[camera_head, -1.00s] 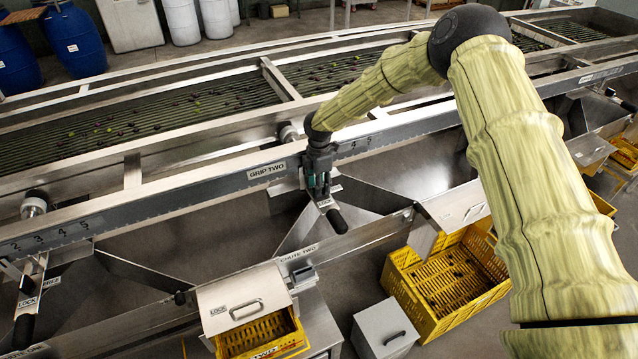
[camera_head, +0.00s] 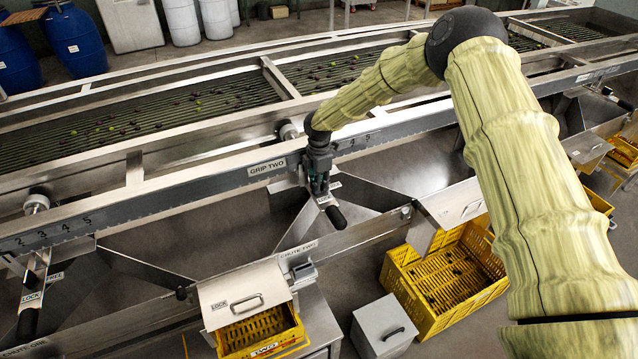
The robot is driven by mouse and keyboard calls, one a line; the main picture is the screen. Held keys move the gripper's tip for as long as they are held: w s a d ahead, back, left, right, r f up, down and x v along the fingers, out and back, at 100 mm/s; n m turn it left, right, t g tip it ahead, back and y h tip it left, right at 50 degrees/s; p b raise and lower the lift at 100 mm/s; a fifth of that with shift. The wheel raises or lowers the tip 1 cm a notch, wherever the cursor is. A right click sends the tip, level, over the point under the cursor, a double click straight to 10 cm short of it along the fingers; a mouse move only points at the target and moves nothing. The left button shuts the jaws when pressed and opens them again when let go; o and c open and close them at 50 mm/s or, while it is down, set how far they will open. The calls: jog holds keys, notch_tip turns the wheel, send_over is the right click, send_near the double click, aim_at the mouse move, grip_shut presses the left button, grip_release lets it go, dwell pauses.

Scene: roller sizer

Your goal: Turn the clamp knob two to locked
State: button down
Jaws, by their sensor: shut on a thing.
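My gripper (camera_head: 319,182) points down at the front rail, just right of the GRIP TWO label (camera_head: 267,167). It is shut on the clamp knob two, which is mostly hidden by the gripper. A dark handle end (camera_head: 335,216) sticks out below the fingers, tilted down and to the right. A small pale label (camera_head: 326,199) shows beside the fingers, but I cannot read it at this size. Whether the knob stands at locked cannot be told.
The scaled front rail (camera_head: 140,205) runs across the machine. Another clamp handle (camera_head: 27,325) with a LOCK label is at the lower left. Below are the chute two cover (camera_head: 240,293), a yellow crate (camera_head: 430,315) and a grey box (camera_head: 383,325). Rollers with fruit lie behind the rail.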

jog(key=shift+w+a+r+m, duration=0.1)
jog(key=shift+m, duration=0.2)
jog(key=m+b, duration=0.2)
jog(key=shift+m+b, duration=0.3)
jog(key=shift+m, duration=0.1)
jog(key=m+b, duration=0.2)
jog(key=m, duration=0.3)
jog(key=shift+r+b, duration=0.1)
jog(key=shift+b, duration=0.2)
jog(key=m+b, duration=0.1)
jog(key=m, duration=0.3)
jog(key=shift+m, duration=0.4)
jog(key=shift+r+m+b, duration=0.15)
jog(key=shift+m+b, duration=0.5)
jog(key=shift+m, duration=1.65)
jog(key=c, duration=1.5)
grip_release()
jog(key=shift+o, duration=0.3)
